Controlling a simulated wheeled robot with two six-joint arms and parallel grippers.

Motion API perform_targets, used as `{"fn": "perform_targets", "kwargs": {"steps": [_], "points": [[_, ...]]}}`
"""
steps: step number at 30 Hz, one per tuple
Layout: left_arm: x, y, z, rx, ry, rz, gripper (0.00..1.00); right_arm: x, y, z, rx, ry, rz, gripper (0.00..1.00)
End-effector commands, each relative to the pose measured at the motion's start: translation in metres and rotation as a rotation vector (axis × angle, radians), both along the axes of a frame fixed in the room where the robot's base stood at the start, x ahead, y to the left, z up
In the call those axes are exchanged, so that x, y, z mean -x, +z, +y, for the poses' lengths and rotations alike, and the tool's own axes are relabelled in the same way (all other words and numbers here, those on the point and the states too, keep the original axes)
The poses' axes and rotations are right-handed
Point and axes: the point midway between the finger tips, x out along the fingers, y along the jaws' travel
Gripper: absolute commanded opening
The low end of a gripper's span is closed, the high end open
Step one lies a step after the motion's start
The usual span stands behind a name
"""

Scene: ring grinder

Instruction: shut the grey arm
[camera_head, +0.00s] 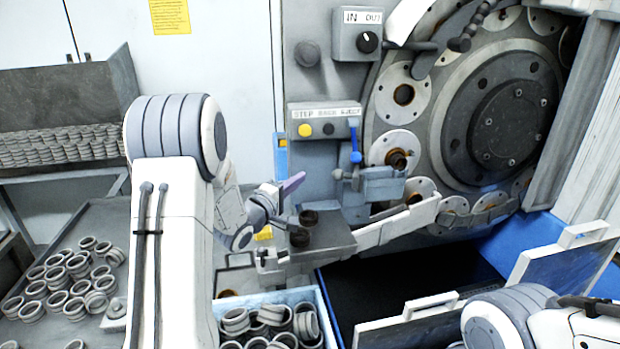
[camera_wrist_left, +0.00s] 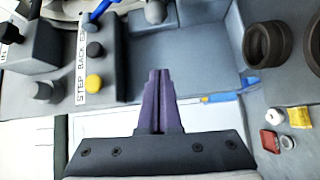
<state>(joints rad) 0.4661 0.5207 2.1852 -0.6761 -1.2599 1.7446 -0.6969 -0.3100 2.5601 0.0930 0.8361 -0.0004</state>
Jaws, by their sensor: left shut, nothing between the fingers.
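A light grey arm (camera_head: 398,222) slopes from a small dark platform (camera_head: 325,240) up toward the big round wheel (camera_head: 500,120). Dark metal rings (camera_head: 309,218) stand on the platform; rings also show in the left wrist view (camera_wrist_left: 264,44). My left gripper (camera_head: 292,184) has purple fingers, shut and empty, in the air above and left of the platform. It is apart from the grey arm. In the left wrist view the closed fingertips (camera_wrist_left: 159,76) point toward the grey machine face. My right gripper is outside both views; only part of my right arm shows at lower right.
A button box (camera_head: 325,120) with a yellow button and a blue lever (camera_head: 355,145) is on the machine face. A blue-rimmed bin of rings (camera_head: 322,290) stands below the platform. Loose rings lie on the left table (camera_head: 135,225). White-handled panels (camera_head: 565,265) stand at right.

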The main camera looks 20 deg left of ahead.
Motion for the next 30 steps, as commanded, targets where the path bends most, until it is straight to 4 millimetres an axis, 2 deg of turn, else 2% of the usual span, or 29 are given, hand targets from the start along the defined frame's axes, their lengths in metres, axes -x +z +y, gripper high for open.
{"fn": "perform_targets", "kwargs": {"steps": [9, 14, 21, 30], "points": [[-0.063, 0.004, -0.014, -0.002, -0.004, 0.001, 0.00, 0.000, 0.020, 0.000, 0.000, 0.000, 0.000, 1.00], [-0.089, 0.005, -0.019, -0.002, -0.003, 0.001, 0.00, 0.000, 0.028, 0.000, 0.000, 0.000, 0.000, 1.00], [-0.070, 0.001, -0.045, -0.003, -0.002, 0.003, 0.00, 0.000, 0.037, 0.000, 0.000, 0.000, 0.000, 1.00], [-0.066, -0.001, -0.052, -0.003, 0.000, 0.001, 0.00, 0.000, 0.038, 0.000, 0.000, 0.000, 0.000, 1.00]]}}
